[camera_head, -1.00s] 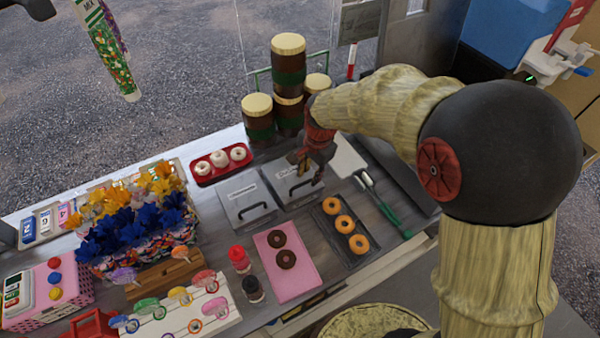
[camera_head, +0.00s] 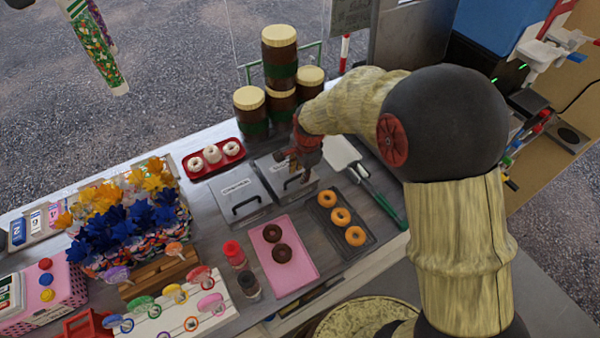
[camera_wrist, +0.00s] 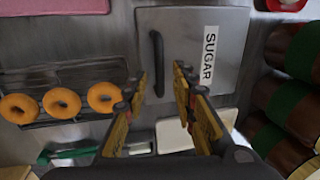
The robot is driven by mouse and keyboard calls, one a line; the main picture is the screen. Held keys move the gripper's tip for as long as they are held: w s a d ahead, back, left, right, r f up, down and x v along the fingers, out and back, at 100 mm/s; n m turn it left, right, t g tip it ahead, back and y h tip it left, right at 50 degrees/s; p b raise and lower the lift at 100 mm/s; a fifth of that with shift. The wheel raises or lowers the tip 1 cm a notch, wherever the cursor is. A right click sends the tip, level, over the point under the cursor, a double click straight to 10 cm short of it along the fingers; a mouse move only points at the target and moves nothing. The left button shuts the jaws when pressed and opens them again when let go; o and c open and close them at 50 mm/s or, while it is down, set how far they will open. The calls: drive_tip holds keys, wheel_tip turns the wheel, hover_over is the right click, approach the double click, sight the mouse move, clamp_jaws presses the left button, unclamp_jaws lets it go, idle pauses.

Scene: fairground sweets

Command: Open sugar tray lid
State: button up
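The sugar tray lid (camera_wrist: 225,45) is a grey metal plate with a white "SUGAR" label (camera_wrist: 209,55) and a dark bar handle (camera_wrist: 157,62) in the wrist view. In the head view the sugar tray (camera_head: 275,166) is the right one of two lidded trays on the counter, partly hidden by my gripper (camera_head: 297,163). The lid lies closed. My gripper also shows in the wrist view (camera_wrist: 160,78), with its fingers spread apart and empty. The handle shows between the fingertips there; I cannot tell whether they touch it.
A second lidded tray (camera_head: 225,191) sits just left. Orange doughnuts (camera_head: 341,216) lie on a dark rack to the right, and chocolate ones on a pink board (camera_head: 268,239) in front. Stacked brown jars (camera_head: 280,60) stand behind.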

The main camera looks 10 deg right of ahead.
drive_tip(key=shift+c, duration=1.4)
drive_tip(key=c, duration=0.4)
clamp_jaws()
